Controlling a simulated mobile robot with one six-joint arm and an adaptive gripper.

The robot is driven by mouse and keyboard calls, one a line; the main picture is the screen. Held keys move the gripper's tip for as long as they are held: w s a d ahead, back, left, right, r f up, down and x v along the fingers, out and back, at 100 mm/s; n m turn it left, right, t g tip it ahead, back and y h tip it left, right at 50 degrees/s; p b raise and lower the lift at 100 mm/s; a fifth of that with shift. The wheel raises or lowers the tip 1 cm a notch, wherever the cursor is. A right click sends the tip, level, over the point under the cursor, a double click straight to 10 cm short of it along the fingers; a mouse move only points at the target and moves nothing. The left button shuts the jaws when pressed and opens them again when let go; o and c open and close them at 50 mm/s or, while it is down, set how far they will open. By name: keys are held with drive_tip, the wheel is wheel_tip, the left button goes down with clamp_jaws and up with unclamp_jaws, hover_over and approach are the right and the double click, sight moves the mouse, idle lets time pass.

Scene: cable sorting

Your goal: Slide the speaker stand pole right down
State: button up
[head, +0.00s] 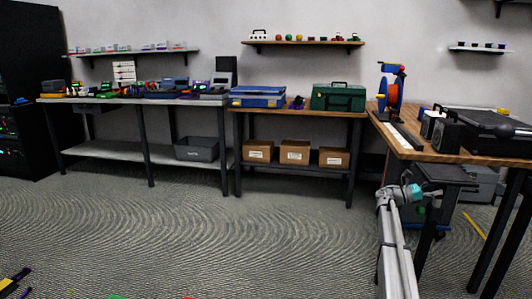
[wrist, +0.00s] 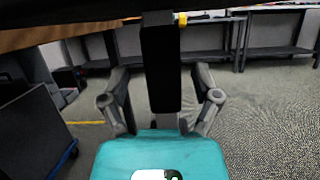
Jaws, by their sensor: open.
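A dark upright pole (wrist: 161,70), which looks like the speaker stand pole, stands in the middle of the wrist view. Its upper part is a thick black section, with a thinner grey section (wrist: 166,119) below. A small yellow part (wrist: 181,19) shows beside its top. My gripper (wrist: 162,76) is open, with one finger on each side of the pole and gaps visible on both sides. In the head view my gripper (head: 414,191) is low beside a black plate (head: 446,174) at the right table's front. The pole's foot is hidden by my gripper body.
The right wooden table (head: 408,145) stands above my gripper, bearing a black speaker-like box (head: 447,135), a dark case (head: 490,128) and an orange reel (head: 394,95). Its dark legs (head: 510,225) are close by on the right. The floor (head: 230,235) to the left is mostly clear.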

drive_tip(key=shift+s+a+f+y, duration=0.15)
drive_tip(key=shift+a, duration=0.3)
drive_tip(key=shift+s+a+f+y, duration=0.1)
drive_tip(key=shift+a+f+y, duration=0.05)
drive_tip(key=shift+a, duration=0.25)
drive_tip(key=s+a+f+m+t+y+p, duration=0.15)
drive_tip(key=s+a+f+m+y, duration=0.25)
drive_tip(key=s+a+f+y, duration=0.55)
drive_tip(key=s+a+f+m+t+y+p, duration=0.1)
drive_tip(key=s+a+f+m+t+y, duration=0.3)
drive_tip(key=a, duration=1)
drive_tip(key=s+a+f+m+y+p, duration=0.1)
drive_tip(key=s+a+f+m+y, duration=0.25)
drive_tip(key=s+a, duration=0.65)
drive_tip(key=s+a+f+m+y+p, duration=0.1)
drive_tip(key=s+a+f+m+y, duration=0.45)
drive_tip(key=a, duration=0.85)
wheel_tip(320, 180, up, 41)
drive_tip(key=s+n+h+p, duration=0.1)
drive_tip(key=n+p, duration=0.1)
drive_tip(key=p, duration=3.6)
drive_tip(key=shift+s+a+h, duration=0.2)
drive_tip(key=shift+s+h, duration=0.1)
drive_tip(key=shift+h, duration=0.05)
drive_tip(key=shift+g, duration=0.25)
